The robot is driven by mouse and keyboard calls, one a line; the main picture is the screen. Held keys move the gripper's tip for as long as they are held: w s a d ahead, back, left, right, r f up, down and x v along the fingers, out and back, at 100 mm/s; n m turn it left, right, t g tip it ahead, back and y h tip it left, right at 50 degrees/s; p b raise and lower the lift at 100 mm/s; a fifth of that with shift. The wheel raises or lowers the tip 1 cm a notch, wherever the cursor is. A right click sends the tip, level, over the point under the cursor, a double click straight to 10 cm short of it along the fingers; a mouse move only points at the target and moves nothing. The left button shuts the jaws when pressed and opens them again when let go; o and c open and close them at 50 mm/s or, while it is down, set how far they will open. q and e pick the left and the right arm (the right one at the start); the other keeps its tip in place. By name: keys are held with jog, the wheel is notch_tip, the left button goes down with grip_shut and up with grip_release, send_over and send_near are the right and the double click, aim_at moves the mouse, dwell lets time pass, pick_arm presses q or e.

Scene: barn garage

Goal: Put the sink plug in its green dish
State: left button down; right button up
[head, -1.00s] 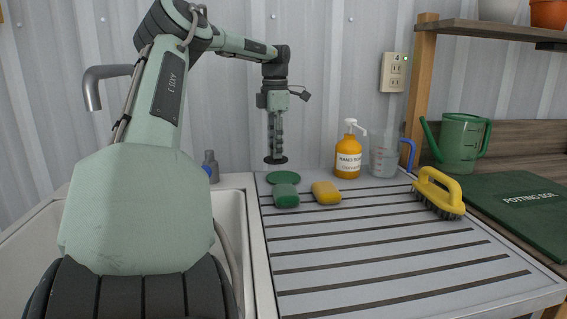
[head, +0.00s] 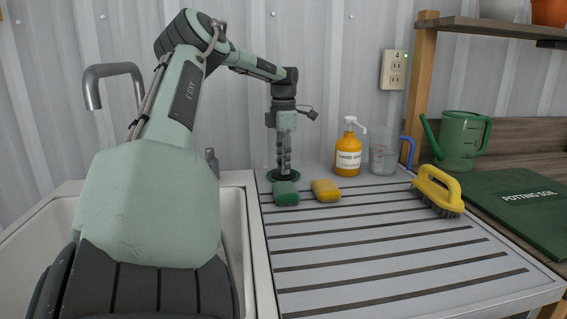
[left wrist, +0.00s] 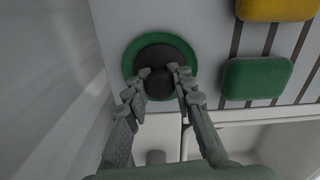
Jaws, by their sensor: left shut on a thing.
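The sink plug (left wrist: 160,54) is a dark round disc with a knob, seen from above in the left wrist view. It lies over the green dish (left wrist: 131,58), whose green rim shows around it. In the head view the dish (head: 271,176) sits at the back left of the drainboard. My left gripper (left wrist: 159,75) is shut on the plug's knob, pointing straight down; in the head view it stands over the dish (head: 284,168). Whether the plug touches the dish floor is hard to tell. My right gripper is in neither view.
A green sponge (head: 286,194) and a yellow sponge (head: 326,190) lie just in front of the dish. A soap bottle (head: 348,158), a clear jug (head: 382,155) and a yellow brush (head: 437,190) stand to the right. The sink (head: 233,215) is at left.

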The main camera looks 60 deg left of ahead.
pick_arm(q)
jog(key=c, duration=1.3)
grip_release()
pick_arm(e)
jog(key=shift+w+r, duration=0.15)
pick_arm(q)
jog(key=shift+r, duration=0.1)
notch_tip(320, 180, up, 7)
jog(key=shift+r, duration=0.15)
notch_tip(320, 180, up, 5)
jog(key=shift+f+p, duration=0.1)
jog(key=shift+p, duration=0.25)
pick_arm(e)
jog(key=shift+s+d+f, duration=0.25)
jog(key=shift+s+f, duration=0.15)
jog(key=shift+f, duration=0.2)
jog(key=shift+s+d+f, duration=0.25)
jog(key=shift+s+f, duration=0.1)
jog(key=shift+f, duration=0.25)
